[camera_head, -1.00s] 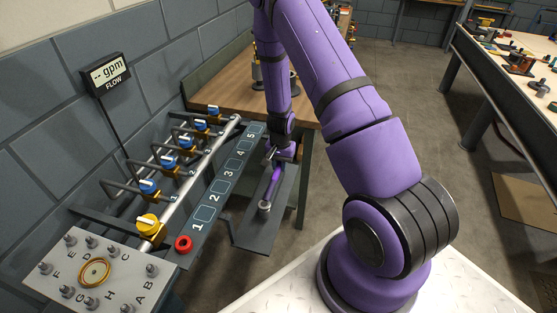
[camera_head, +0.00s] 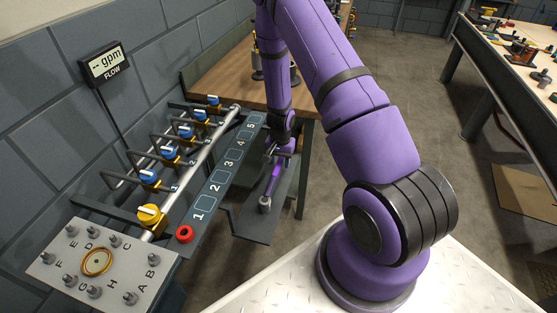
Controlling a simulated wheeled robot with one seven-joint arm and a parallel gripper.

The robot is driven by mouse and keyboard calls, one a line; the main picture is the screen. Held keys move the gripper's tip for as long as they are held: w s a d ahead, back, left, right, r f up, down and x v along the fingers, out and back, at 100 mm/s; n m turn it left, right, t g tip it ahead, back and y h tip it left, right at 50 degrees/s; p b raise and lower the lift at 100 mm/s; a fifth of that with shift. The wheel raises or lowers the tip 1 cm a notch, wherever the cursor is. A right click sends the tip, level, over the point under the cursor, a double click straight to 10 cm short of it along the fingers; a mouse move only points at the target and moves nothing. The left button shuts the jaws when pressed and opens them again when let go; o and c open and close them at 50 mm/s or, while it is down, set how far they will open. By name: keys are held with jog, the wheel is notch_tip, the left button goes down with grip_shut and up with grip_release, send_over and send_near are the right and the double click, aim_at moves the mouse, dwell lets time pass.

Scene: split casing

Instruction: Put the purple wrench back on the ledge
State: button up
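The purple wrench (camera_head: 274,180) has a purple handle and a grey round head (camera_head: 265,203). It is over the dark grey ledge (camera_head: 259,228), head toward the near end. I cannot tell whether it rests on the ledge or hangs just above it. My gripper (camera_head: 277,156) is at the far end of the handle, pointing down. Its fingers are small and dark here, and I cannot see whether they grip the handle.
Left of the ledge is a numbered strip (camera_head: 222,177) with empty squares, a red ring (camera_head: 184,234) and a pipe with blue and yellow valves (camera_head: 150,214). A lettered peg panel (camera_head: 120,262) holds a brass ring. A wooden bench (camera_head: 222,82) stands behind.

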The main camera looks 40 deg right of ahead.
jog(key=shift+r, duration=0.1)
notch_tip(320, 180, up, 11)
jog(key=shift+w+d+f, duration=0.2)
jog(key=shift+w+d, duration=0.05)
dwell(0.4)
jog(key=shift+r, duration=0.1)
dwell(0.3)
jog(key=s+a+r+n+t+y, duration=0.1)
jog(key=s+a+r+n, duration=0.15)
jog(key=r, duration=0.65)
jog(key=s+a+r+n+t, duration=0.15)
jog(key=a+r, duration=0.25)
jog(key=r, duration=0.5)
jog(key=s+a+r+n+y, duration=0.1)
jog(key=s+a+r, duration=0.15)
jog(key=r, duration=0.65)
jog(key=s+a+r+n+t+h, duration=0.1)
jog(key=s+a+r+n, duration=0.1)
jog(key=s+r, duration=0.4)
jog(key=s+a+r+n+t+h, duration=0.1)
jog(key=s+r, duration=0.6)
jog(key=s, duration=0.7)
jog(key=shift+a+n+t, duration=0.55)
jog(key=shift+a+n, duration=0.25)
jog(key=shift+n, duration=0.4)
